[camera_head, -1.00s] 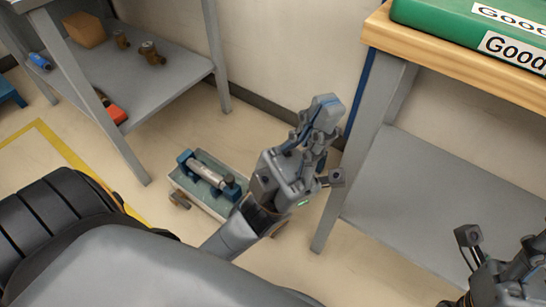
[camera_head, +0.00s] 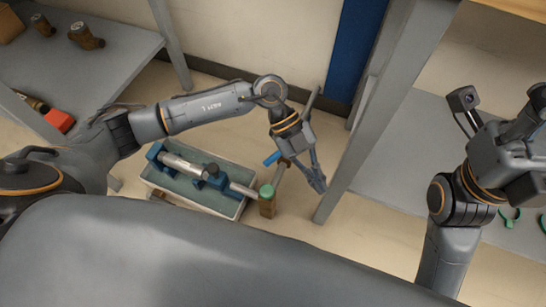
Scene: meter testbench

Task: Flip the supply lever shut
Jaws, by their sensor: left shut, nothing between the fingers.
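The supply lever (camera_head: 271,158) looks like a small blue handle on a brass-coloured valve (camera_head: 282,168) at the right end of the meter bench. The bench is a grey-green tray (camera_head: 215,208) with a silver meter body (camera_head: 183,166) between blue clamps. My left gripper (camera_head: 317,184) points down, shut and empty, just right of the valve. It looks apart from the lever, though the depth between them is hard to judge. My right gripper (camera_head: 533,165) is at the right edge, partly cut off, and its fingers are unclear.
A brass fitting with a green top (camera_head: 267,200) stands at the tray's right end. A grey table leg (camera_head: 375,125) rises close right of my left gripper. A grey shelf (camera_head: 95,75) with brass fittings (camera_head: 87,36) is at the upper left. Green rings (camera_head: 510,218) lie at the right.

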